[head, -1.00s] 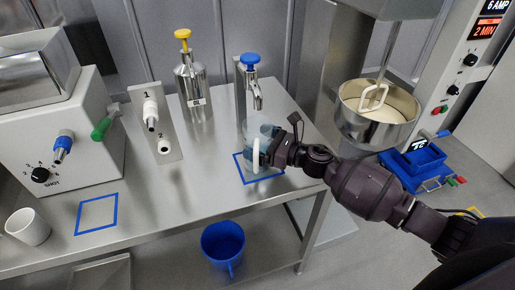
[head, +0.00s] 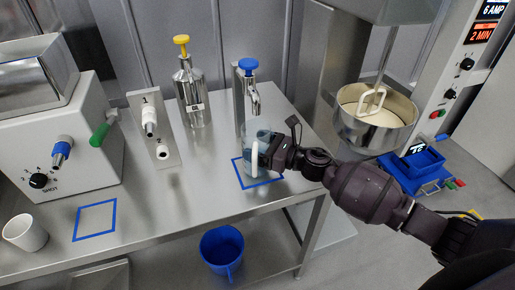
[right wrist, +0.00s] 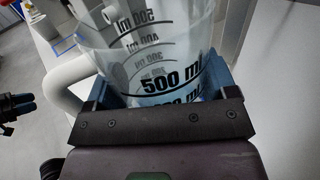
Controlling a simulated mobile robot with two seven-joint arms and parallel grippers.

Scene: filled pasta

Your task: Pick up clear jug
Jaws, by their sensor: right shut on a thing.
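The clear jug (head: 262,132) stands upright at the blue-outlined square (head: 240,176) on the steel table, in front of the blue-topped tap. Its white handle (head: 255,158) faces the front. My right gripper (head: 272,152) reaches in from the right and is shut on the jug. In the right wrist view the jug (right wrist: 165,55) fills the space between the blue finger pads, with black millilitre marks on its wall and its handle (right wrist: 65,85) to the left. Its base is hidden there.
The blue-topped tap (head: 250,90) stands close behind the jug. A yellow-topped steel dispenser (head: 190,92) and a numbered panel (head: 152,130) are further left. A white cup (head: 25,233) is at far left. A blue bucket (head: 221,250) sits below; a mixer bowl (head: 375,120) is right.

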